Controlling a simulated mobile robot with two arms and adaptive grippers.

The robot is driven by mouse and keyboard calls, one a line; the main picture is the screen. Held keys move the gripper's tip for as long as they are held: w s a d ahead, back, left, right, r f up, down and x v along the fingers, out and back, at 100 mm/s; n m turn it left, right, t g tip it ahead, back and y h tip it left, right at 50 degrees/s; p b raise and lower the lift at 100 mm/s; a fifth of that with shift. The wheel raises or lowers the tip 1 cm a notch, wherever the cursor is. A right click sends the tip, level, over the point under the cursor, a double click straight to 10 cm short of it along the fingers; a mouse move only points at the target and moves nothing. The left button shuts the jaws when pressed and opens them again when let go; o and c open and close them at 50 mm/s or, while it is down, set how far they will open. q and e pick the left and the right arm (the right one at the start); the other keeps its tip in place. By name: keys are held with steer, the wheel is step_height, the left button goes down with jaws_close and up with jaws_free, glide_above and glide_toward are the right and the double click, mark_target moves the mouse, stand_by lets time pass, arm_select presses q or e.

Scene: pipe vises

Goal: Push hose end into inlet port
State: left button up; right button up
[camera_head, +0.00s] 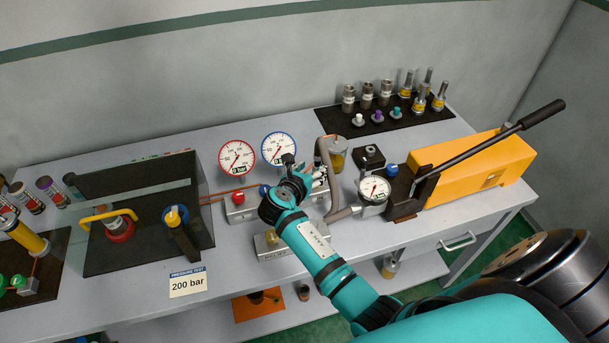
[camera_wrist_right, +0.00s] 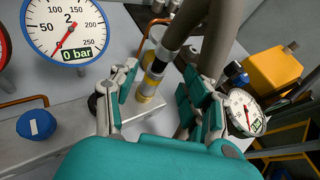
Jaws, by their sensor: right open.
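The grey-brown hose (camera_head: 325,160) arches beside the yellow hand pump. It also shows in the wrist view (camera_wrist_right: 217,45). Its dark end sleeve (camera_wrist_right: 186,22) leads down to a metal end piece with black and yellow bands (camera_wrist_right: 152,80), standing over the silver manifold block (camera_head: 241,211). I cannot tell whether the hose end is seated in the inlet port, which I cannot make out separately. My right gripper (camera_wrist_right: 155,84) is open, with its fingers on either side of the banded piece. It also shows in the head view (camera_head: 297,172), hiding part of the block.
Two round gauges (camera_head: 237,156) (camera_head: 279,148) stand behind the block. The yellow pump (camera_head: 480,172), with its long lever and small gauge (camera_head: 374,190), stands to the right. A dark test box (camera_head: 150,235) is left. A black mat (camera_head: 330,121) holds several fittings at the back.

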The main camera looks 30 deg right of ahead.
steer(key=v, duration=0.6)
steer(key=shift+s+a, duration=0.1)
steer(key=shift+s, duration=0.05)
